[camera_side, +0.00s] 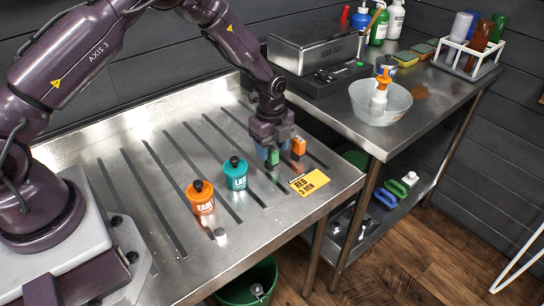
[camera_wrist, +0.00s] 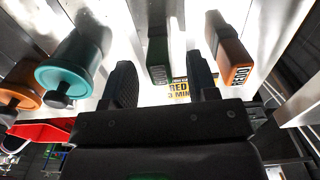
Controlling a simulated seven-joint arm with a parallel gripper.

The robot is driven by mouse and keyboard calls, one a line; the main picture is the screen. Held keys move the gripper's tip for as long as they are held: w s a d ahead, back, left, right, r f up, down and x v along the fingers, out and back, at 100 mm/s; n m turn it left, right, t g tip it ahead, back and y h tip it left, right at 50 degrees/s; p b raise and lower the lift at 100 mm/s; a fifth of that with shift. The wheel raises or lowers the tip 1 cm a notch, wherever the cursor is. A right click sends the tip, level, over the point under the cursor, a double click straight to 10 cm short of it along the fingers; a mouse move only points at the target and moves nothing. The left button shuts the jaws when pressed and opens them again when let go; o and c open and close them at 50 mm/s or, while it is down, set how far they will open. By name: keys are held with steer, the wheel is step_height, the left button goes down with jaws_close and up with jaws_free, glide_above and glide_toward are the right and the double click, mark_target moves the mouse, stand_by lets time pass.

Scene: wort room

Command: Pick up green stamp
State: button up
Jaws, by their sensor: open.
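The green stamp (camera_wrist: 158,58) stands on the steel drainboard, and in the wrist view it shows between my two fingers, a little nearer the left one. In the side view the green stamp (camera_side: 273,158) is partly hidden by my gripper (camera_side: 271,148), which points down right over it. My gripper (camera_wrist: 161,76) is open, with a gap between each finger and the stamp in the wrist view. Whether the fingertips reach down beside the stamp is hard to tell.
An orange stamp (camera_side: 298,147) stands close to the right of my gripper. A yellow card (camera_side: 309,183) lies in front. A steel box (camera_side: 314,52) sits behind.

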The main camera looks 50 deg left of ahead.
mark_target(272, 148)
steer(key=shift+f, duration=1.6)
jaws_close()
steer(key=shift+r, duration=0.1)
steer(key=shift+r, duration=0.45)
step_height(272, 148, up, 3)
steer(key=shift+s+f, duration=0.15)
steer(key=s+r, duration=0.9)
steer(key=s, duration=0.4)
steer(key=shift+s+d+r, duration=0.15)
steer(key=shift+s+d, duration=0.2)
steer(key=shift+s, duration=0.05)
